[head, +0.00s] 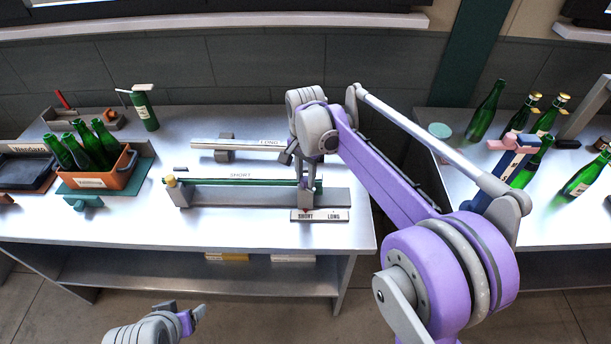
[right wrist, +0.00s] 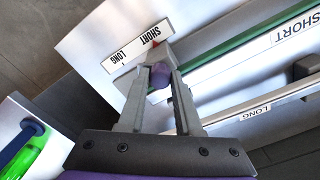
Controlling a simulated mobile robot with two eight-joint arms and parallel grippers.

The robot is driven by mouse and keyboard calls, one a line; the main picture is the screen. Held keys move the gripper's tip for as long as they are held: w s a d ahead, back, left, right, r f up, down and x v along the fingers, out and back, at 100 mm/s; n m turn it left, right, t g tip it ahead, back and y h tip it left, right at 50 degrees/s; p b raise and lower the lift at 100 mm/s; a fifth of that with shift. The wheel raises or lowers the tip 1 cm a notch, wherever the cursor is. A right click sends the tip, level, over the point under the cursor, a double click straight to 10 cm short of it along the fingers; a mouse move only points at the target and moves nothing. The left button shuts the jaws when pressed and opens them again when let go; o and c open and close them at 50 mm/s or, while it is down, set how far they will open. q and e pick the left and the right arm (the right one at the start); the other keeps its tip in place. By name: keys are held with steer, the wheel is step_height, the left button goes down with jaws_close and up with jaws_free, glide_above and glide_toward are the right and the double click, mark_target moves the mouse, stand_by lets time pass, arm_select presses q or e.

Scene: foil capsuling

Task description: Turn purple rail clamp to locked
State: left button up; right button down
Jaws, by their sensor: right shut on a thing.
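The purple rail clamp (right wrist: 158,78) shows as a small rounded purple piece between my right fingers in the right wrist view. My right gripper (right wrist: 164,84) is shut on it, and the fingers hide much of it. In the head view my right gripper (head: 307,185) points down at the right end of the rail (head: 240,182) labelled SHORT. A small plate (head: 320,216) marked SHORT and LONG lies just in front; it also shows past the fingertips in the right wrist view (right wrist: 138,48). My left gripper (head: 182,317) hangs low, away from the table; its jaw opening is unclear.
A second rail labelled LONG (head: 238,144) lies behind. An orange crate (head: 103,178) of green bottles, a dark tray (head: 27,174) and a green canister (head: 144,110) stand at left. More bottles stand on the right table (head: 463,178). A gap separates the tables.

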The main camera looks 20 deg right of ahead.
steer(key=n, duration=0.6)
steer(key=shift+n, duration=0.3)
steer(key=n, duration=1.2)
steer(key=shift+n, duration=0.3)
steer(key=n, duration=0.5)
steer(key=shift+n, duration=0.4)
steer(key=c, duration=0.6)
jaws_free()
steer(key=shift+r, duration=0.1)
